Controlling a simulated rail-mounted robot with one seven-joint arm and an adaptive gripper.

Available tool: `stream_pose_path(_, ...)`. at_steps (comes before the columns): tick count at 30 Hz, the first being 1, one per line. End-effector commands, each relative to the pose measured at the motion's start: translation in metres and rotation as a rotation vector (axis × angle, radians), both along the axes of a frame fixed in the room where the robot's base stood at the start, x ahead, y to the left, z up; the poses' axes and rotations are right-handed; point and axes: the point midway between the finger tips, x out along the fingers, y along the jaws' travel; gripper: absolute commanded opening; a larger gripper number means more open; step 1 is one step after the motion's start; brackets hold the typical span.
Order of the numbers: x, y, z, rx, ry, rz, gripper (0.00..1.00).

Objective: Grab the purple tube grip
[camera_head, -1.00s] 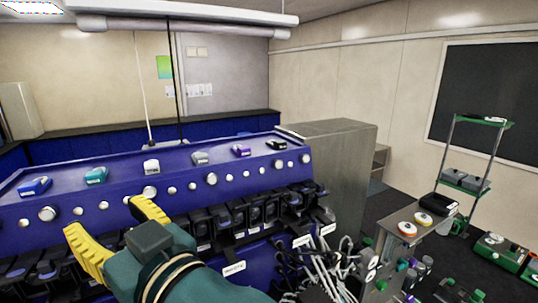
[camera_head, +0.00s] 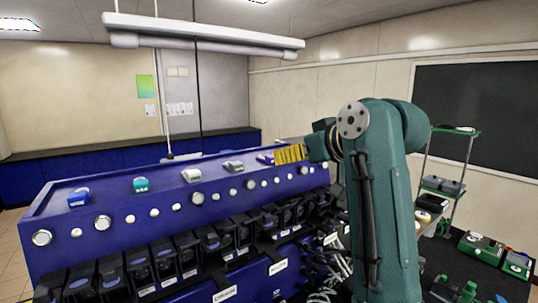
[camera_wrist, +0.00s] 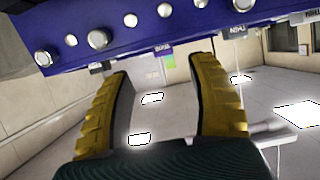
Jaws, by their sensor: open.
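The purple tube grip (camera_head: 265,158) is a small purple block on top of the blue console (camera_head: 62,236), towards the right end of a row of coloured grips. In the head view its right part is hidden by my yellow fingers. My gripper (camera_head: 290,154) appears just right of it; I cannot tell the gap in depth. In the wrist view my gripper (camera_wrist: 160,67) is open, with nothing between its two fingers.
A grey grip (camera_head: 233,166), a white grip (camera_head: 191,174), a teal grip (camera_head: 141,184) and a blue grip (camera_head: 78,197) stand left of the purple one. Silver knobs and black clamps line the console front. A green-framed shelf (camera_head: 443,187) stands at right.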

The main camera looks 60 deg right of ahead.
Motion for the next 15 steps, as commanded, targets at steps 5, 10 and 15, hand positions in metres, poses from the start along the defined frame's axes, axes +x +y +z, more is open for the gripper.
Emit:
stream_pose_path(5,0.026,-0.013,-0.009,0.001,0.001,0.001,0.59)
stream_pose_path(10,0.044,-0.02,-0.009,0.001,0.002,0.002,0.59)
stream_pose_path(15,0.069,-0.033,-0.016,0.002,0.002,0.001,0.59)
